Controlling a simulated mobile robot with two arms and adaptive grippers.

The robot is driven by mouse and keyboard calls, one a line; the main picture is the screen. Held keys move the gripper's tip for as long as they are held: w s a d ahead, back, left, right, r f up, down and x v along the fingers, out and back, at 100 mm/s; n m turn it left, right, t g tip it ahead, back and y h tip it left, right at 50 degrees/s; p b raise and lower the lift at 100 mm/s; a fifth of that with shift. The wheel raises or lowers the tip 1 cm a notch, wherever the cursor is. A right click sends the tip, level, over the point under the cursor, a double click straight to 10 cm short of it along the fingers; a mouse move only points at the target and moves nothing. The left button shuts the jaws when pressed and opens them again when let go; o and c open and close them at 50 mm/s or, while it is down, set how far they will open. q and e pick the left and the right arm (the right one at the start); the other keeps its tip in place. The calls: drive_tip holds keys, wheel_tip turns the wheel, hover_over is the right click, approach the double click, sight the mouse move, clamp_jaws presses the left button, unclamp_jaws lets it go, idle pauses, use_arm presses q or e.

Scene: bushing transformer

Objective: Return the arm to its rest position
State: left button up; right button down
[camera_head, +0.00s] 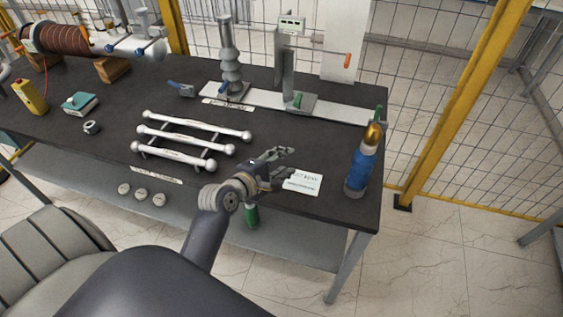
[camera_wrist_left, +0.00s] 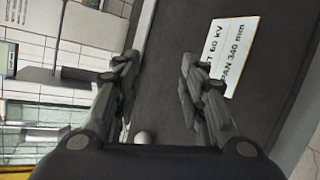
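My left gripper (camera_head: 287,164) is over the front right part of the dark workbench (camera_head: 330,140), beside a white printed card (camera_head: 302,182). In the left wrist view my left gripper (camera_wrist_left: 160,65) has its two fingers apart with nothing between them. The card (camera_wrist_left: 231,57) shows there to the right of the fingers, with "60 kV" and "340 mm" on it. My left arm comes up from the bottom of the head view. My right gripper is not in view.
A rack of white rods (camera_head: 190,140) lies left of the gripper. A blue bottle (camera_head: 359,172) with an orange top stands at the bench's right end. A grey ribbed insulator (camera_head: 231,70) and a measuring stand (camera_head: 288,75) are behind. A yellow-framed mesh fence (camera_head: 460,100) is right.

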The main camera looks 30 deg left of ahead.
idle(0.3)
use_arm(q)
drive_tip(key=s+d+f+m+g, duration=0.3)
drive_tip(key=s+m, duration=0.5)
drive_tip(key=s, duration=0.1)
drive_tip(key=s+d+f+m+g+y, duration=0.1)
drive_tip(key=s+d+f+m+g, duration=0.1)
drive_tip(key=s+m+g, duration=0.4)
drive_tip(key=s+d+f+m+g, duration=0.1)
drive_tip(key=s+d+f+m, duration=0.2)
drive_tip(key=s+m, duration=0.7)
wheel_tip(320, 180, down, 26)
drive_tip(key=s+f+n+g+b, duration=0.1)
drive_tip(key=s+b, duration=0.1)
drive_tip(key=s, duration=0.1)
drive_tip(key=s+a+f+g+b, duration=0.1)
drive_tip(key=s+a+f, duration=0.2)
drive_tip(key=s+f, duration=1.3)
drive_tip(key=shift+s+a+f+g, duration=0.15)
drive_tip(key=shift+s+f+g, duration=0.15)
drive_tip(key=shift+f, duration=0.5)
